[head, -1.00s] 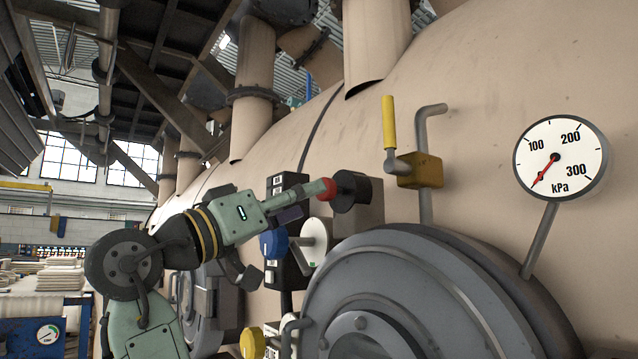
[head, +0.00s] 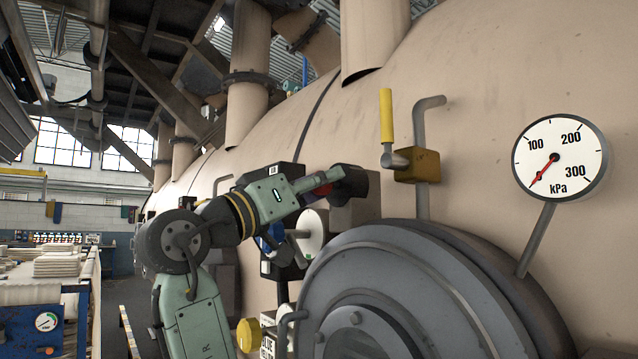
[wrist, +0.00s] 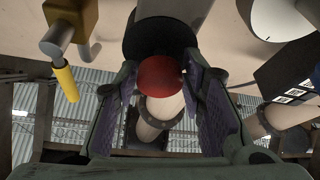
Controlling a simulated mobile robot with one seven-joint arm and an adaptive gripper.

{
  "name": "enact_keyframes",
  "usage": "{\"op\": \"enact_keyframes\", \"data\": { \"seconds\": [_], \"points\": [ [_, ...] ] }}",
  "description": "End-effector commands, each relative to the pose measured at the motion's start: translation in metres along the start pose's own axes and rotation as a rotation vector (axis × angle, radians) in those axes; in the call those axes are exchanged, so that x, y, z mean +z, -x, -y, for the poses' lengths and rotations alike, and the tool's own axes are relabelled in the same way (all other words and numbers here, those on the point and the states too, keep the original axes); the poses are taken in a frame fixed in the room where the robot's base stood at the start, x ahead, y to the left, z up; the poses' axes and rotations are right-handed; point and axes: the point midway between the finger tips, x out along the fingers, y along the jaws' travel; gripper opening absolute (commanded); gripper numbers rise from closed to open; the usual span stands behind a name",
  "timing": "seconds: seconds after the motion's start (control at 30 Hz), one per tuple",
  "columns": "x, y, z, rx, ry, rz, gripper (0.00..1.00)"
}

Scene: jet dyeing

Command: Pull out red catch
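The red catch (wrist: 161,88) is a round red knob on the end of a dark cylindrical housing, seen between my fingers in the wrist view. The housing (head: 352,187) sticks out from the tan vessel in the head view, where my gripper mostly hides the red knob. My gripper (wrist: 160,78) is open, with one purple-padded finger on each side of the knob. The fingertips reach alongside it; I cannot tell whether either pad touches it. In the head view my gripper (head: 326,180) is at the housing's front end.
A yellow-handled valve (head: 387,118) is to the right of the housing, with a pressure gauge (head: 560,158) further right. A large round grey hatch (head: 385,290) is below. A white disc (head: 311,232) and a yellow knob (head: 248,335) sit beneath my gripper.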

Motion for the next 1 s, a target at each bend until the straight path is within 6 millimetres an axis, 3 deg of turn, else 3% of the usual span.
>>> {"op": "enact_keyframes", "data": {
  "seconds": [0.5,0.87,1.0],
  "points": [
    [0.0,0.0,0.0,0.0,0.0,0.0,0.0],
    [-0.001,0.001,0.0,0.0,0.0,-0.001,0.0],
    [-0.006,0.015,0.001,-0.002,-0.001,-0.001,0.0]
  ]
}}
